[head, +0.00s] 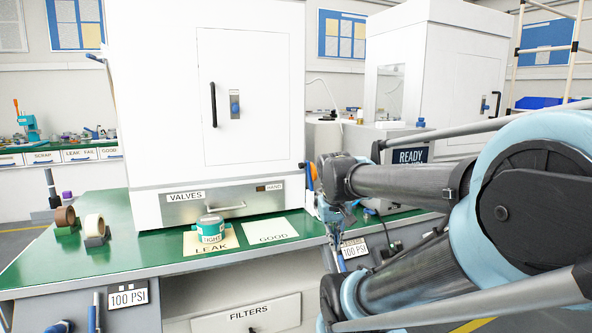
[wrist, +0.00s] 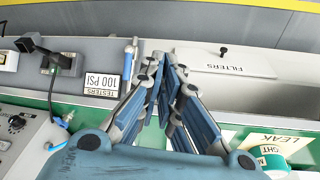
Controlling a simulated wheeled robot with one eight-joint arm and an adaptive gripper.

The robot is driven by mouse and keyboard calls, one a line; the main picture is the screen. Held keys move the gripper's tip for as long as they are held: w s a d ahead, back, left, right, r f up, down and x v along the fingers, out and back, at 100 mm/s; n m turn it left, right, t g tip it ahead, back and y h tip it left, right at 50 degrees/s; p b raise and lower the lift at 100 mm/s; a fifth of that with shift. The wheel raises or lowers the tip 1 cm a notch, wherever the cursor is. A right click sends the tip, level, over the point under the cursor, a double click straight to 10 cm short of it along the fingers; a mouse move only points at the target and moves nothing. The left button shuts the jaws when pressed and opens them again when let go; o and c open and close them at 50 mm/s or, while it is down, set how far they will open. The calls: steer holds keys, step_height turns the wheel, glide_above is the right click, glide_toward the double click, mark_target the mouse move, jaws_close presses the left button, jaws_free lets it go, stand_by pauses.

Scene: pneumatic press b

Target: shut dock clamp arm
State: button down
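My gripper (wrist: 168,72) reaches out over the bench front in the wrist view, its blue fingers converging so the tips are close together, with nothing visible between them. In the head view my gripper (head: 337,235) is small and partly covered by my arm, near the right 100 PSI sign (head: 354,248). I cannot identify the dock clamp arm for certain. A black lever-like fitting (wrist: 62,63) stands at the bench edge left of my gripper in the wrist view. A blue-and-grey upright handle (wrist: 130,55) is nearer my fingers, beside the TESTERS 100 PSI sign (wrist: 101,80).
A teal-and-white round part (head: 211,229) sits on the LEAK card (head: 190,246), beside the GOOD card (head: 270,229). The white VALVES cabinet (head: 160,100) stands behind. A FILTERS drawer (head: 248,313) is below the green bench. Tape rolls (head: 94,226) lie at left.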

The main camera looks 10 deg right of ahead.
steer(key=w+a+r+t+h, duration=0.1)
steer(key=w+a+r, duration=0.45)
steer(key=w, duration=0.75)
steer(key=w+a+r+n+t+h, duration=0.15)
steer(key=w+a+r, duration=0.4)
steer(key=w, duration=0.75)
steer(key=w+a+r+t+h, duration=0.1)
steer(key=w+a+r, duration=0.2)
steer(key=w+r, duration=0.7)
steer(key=w+d+r+x, duration=0.1)
steer(key=w+r+x, duration=0.1)
steer(key=x, duration=1.3)
steer(key=shift+d, duration=0.35)
steer(key=shift+w+a+r, duration=0.1)
steer(key=shift+w+a, duration=0.05)
